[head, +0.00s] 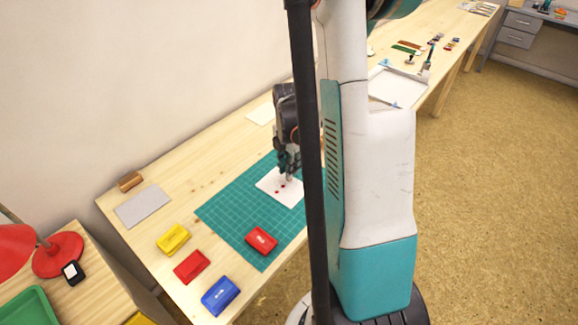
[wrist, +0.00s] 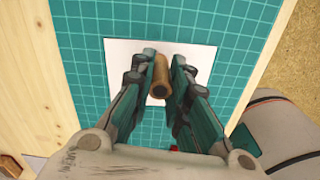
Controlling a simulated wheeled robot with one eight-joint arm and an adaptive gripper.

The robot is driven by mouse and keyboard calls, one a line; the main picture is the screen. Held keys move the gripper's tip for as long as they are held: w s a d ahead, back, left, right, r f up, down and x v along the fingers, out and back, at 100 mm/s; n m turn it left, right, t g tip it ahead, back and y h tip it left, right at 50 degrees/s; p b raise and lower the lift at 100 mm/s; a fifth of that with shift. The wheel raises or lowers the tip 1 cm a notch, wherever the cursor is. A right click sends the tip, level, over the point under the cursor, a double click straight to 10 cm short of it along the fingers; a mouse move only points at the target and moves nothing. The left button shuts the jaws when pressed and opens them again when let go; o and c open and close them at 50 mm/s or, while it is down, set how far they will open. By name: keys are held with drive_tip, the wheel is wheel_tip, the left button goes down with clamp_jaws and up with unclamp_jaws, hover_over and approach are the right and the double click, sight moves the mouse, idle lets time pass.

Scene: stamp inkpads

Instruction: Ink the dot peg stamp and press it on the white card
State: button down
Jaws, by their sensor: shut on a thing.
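My gripper (head: 288,168) is over the white card (head: 270,182) on the green cutting mat (head: 222,210). It is shut on the dot peg stamp (wrist: 161,76), a slim wooden peg between the two fingers in the wrist view. In the head view the peg's lower end points down at the card; I cannot tell if it touches. Small red marks show on the card near the peg. The card also shows in the wrist view (wrist: 121,62), partly hidden by the fingers. A red inkpad (head: 261,240) lies on the mat's near part.
Yellow (head: 172,239), red (head: 191,266) and blue (head: 220,296) inkpads stand along the table's near left. A grey sheet (head: 142,207) and a wooden block (head: 130,181) lie at the far left. My own body hides the mat's right side in the head view.

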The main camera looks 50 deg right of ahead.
drive_tip(key=shift+f+b, duration=0.5)
drive_tip(key=shift+f, duration=0.05)
idle(1.6)
drive_tip(key=shift+r+p, duration=0.45)
drive_tip(key=shift+r, duration=0.2)
idle(0.4)
drive_tip(key=shift+r+p, duration=1.9)
drive_tip(key=shift+r, duration=0.85)
